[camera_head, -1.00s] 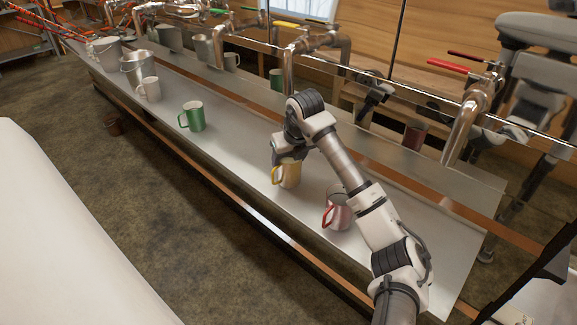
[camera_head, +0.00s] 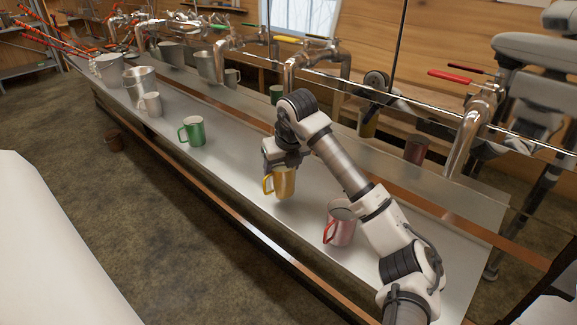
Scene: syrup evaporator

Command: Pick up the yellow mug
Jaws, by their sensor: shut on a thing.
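The yellow mug (camera_head: 284,183) hangs upright under my gripper (camera_head: 283,164), over the metal table (camera_head: 232,168) near its middle. My gripper is shut on the upper part of the mug, and the fingers hide its rim. The mug's handle points left. The mug appears a little above the table surface, with a faint shadow below it.
A red-handled metal mug (camera_head: 340,224) stands close to the right, beside my arm. A green mug (camera_head: 192,132) and a white mug (camera_head: 151,104) stand farther left. Metal pipes and a red-handled valve (camera_head: 452,75) run along the back.

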